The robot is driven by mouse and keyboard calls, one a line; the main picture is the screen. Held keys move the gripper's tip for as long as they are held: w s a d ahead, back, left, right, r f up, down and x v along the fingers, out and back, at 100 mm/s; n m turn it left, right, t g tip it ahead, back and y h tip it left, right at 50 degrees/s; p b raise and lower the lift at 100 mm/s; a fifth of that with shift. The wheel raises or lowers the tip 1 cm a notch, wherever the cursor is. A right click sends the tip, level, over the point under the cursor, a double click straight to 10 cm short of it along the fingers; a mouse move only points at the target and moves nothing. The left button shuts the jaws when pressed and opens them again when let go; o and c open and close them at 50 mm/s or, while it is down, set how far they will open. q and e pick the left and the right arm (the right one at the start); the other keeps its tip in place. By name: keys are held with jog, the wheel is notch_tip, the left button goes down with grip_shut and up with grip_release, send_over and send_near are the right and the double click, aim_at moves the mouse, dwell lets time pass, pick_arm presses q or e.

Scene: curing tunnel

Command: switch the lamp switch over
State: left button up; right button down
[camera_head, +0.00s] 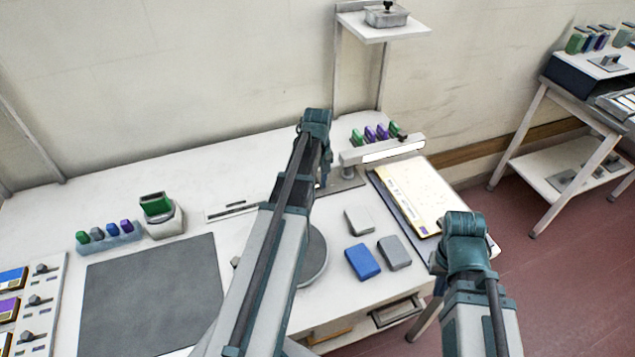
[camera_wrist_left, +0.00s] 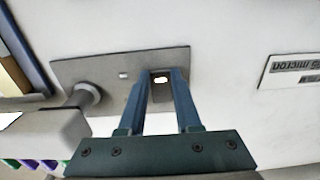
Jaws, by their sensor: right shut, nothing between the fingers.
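The lamp (camera_head: 382,150) is a pale bar on a short post at the back right of the bench; its front strip looks bright white. Its grey base plate (camera_wrist_left: 105,70) shows in the left wrist view, with the post at its left. A small dark switch housing with a white spot, the lamp switch (camera_wrist_left: 161,80), sits on the plate. My left gripper (camera_wrist_left: 163,74) is open, its fingertips either side of the switch; contact cannot be told. In the head view the left gripper (camera_head: 325,180) is mostly behind its wrist. My right gripper (camera_head: 437,262), mostly hidden by its wrist, is shut and empty at the bench's right edge.
A yellow board (camera_head: 415,195) lies right of the lamp base. A blue block (camera_head: 362,262) and two grey blocks lie in front. A dark mat (camera_head: 150,295) lies at left. A shelf (camera_head: 385,28) stands above the back edge.

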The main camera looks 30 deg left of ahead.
pick_arm(q)
grip_shut()
jog(key=shift+w+a+r+g+h, duration=0.1)
jog(key=shift+w+a+g+h, duration=0.2)
jog(key=shift+w+g+h, duration=0.15)
jog(key=shift+h, duration=0.35)
jog(key=shift+s+r+g+h, duration=0.15)
jog(key=shift+g+h, duration=0.15)
jog(key=shift+g, duration=0.25)
jog(key=o, duration=0.8)
grip_release()
